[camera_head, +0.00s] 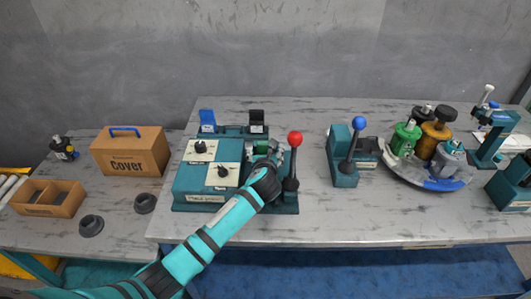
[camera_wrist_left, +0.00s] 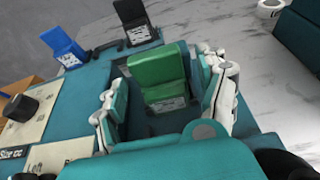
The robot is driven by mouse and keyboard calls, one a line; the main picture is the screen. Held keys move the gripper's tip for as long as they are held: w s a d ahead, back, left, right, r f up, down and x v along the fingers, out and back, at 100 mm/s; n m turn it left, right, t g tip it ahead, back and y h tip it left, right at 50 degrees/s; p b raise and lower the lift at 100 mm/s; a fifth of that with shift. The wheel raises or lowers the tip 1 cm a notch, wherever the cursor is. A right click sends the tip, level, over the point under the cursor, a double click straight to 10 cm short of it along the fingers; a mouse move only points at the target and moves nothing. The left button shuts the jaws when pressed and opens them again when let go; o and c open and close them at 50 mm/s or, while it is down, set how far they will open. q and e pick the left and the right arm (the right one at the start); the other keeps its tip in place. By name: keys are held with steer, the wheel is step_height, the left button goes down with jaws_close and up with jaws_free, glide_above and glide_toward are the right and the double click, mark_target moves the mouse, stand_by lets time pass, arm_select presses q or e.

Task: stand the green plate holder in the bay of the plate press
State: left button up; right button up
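The green plate holder (camera_wrist_left: 158,72) stands upright in the wrist view, with a pale label low on its front. A dark recess in the teal machine lies around its foot; I cannot tell whether it is fully seated. In the head view it is mostly hidden by my gripper. My left gripper (camera_head: 263,156) is above the right part of the teal plate press (camera_head: 187,178), beside the red-ball lever (camera_head: 294,150). Its two fingers (camera_wrist_left: 165,95) are spread on either side of the green holder, with gaps visible. My right gripper is not in view.
A blue holder (camera_head: 207,120) and a black holder (camera_head: 257,120) stand behind the press. A blue-ball lever device (camera_head: 344,165) and a round tray (camera_head: 451,184) with coloured parts are to the right. A cover box (camera_head: 128,152) is on the left table.

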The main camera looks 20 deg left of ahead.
arm_select(q)
steer(key=shift+r, duration=0.25)
steer(key=v, duration=1.2)
steer(key=shift+p, duration=0.35)
